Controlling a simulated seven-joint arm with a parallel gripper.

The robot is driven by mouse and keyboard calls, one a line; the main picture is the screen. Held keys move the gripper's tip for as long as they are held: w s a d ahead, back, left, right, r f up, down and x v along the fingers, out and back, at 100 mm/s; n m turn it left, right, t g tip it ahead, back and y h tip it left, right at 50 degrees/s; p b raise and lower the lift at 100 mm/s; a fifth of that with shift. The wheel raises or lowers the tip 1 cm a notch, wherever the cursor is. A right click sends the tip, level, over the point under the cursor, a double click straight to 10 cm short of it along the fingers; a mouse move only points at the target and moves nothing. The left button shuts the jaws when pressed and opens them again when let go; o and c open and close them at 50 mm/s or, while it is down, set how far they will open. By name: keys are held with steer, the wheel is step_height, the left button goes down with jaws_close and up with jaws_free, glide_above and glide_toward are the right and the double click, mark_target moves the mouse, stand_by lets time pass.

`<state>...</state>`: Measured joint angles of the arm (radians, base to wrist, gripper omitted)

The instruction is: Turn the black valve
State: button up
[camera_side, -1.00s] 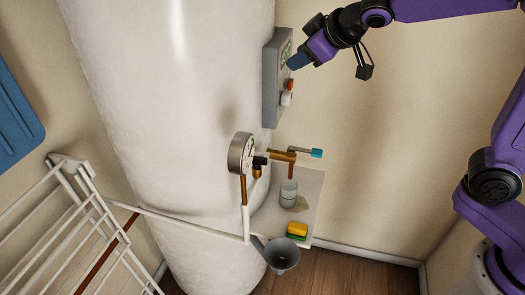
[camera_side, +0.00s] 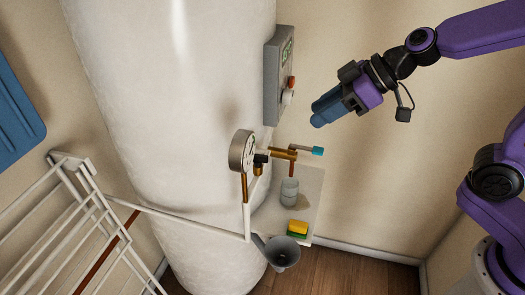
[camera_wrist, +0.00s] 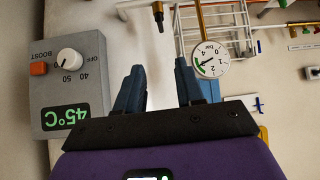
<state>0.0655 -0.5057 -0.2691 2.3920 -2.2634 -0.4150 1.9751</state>
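The black valve (camera_side: 260,160) is a small dark part on the brass pipework, just right of the round gauge (camera_side: 241,151) in the side view. A brass fitting with a cyan-tipped lever (camera_side: 317,151) sticks out to its right. My gripper (camera_side: 320,117) is in the air above and right of the valve, apart from it, with blue fingers pointing down-left. In the wrist view my gripper (camera_wrist: 158,66) has its two fingers apart with nothing between them. The gauge (camera_wrist: 209,58) shows there beyond the right finger; I cannot make out the black valve clearly there.
A grey control box (camera_side: 279,77) with a red button and white knob is on the white tank (camera_side: 175,110), left of my gripper. Below the pipework are a cup (camera_side: 289,191), a sponge (camera_side: 298,228) and a grey funnel (camera_side: 282,254). A white rack (camera_side: 75,220) stands left.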

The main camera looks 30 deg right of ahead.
mark_target(258, 155)
steer(key=shift+s+f+x, duration=0.1)
steer(key=shift+x, duration=4.25)
steer(key=shift+s+f+x, duration=0.15)
steer(key=shift+x, duration=4.2)
steer(key=shift+d, duration=0.1)
jaws_close()
